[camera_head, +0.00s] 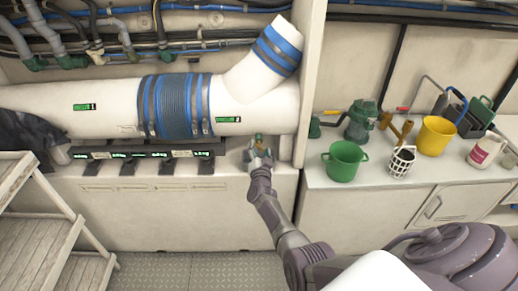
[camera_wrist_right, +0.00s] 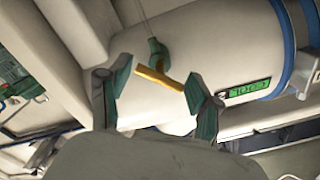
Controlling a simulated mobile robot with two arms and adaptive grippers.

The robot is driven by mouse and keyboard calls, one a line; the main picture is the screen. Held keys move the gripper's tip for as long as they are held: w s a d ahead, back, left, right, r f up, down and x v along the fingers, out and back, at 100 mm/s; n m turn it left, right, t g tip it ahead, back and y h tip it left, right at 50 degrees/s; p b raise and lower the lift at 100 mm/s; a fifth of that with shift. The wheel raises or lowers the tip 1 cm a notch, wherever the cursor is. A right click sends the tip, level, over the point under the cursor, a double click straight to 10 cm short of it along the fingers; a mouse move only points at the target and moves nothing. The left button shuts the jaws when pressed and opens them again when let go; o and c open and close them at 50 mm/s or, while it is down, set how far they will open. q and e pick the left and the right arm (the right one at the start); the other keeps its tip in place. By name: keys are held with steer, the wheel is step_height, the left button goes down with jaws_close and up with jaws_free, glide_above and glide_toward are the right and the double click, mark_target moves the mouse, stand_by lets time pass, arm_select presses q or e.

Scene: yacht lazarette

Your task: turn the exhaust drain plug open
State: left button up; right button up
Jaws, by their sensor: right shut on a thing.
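The exhaust drain plug (camera_wrist_right: 157,54) is a small green fitting with a yellow bar handle (camera_wrist_right: 158,78), under the white exhaust pipe (camera_wrist_right: 220,75). My right gripper (camera_wrist_right: 161,92) has one finger at each end of the yellow bar and is shut on it. In the head view my right gripper (camera_head: 260,155) reaches up to the underside of the pipe's right end, where a bit of the plug (camera_head: 259,138) shows; the fingers hide most of it. The bar looks slanted in the wrist view. My left gripper is not in view.
A white upright panel (camera_head: 310,80) stands just right of the gripper. Right of it, a counter holds a green bucket (camera_head: 345,163), a white basket (camera_head: 401,163) and a yellow bucket (camera_head: 436,136). A labelled dark rail (camera_head: 130,153) runs below the pipe. Slatted steps (camera_head: 30,215) stand left.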

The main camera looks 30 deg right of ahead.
steer(key=shift+s+f+n, duration=0.2)
steer(key=shift+f+n, duration=0.1)
steer(key=shift+f, duration=0.15)
steer(key=o, duration=1)
steer(key=shift+c, duration=0.2)
steer(key=shift+d+r, duration=0.1)
steer(key=shift+r, duration=0.1)
steer(key=v, duration=0.7)
steer(key=shift+s, duration=0.2)
steer(key=shift+a, duration=0.2)
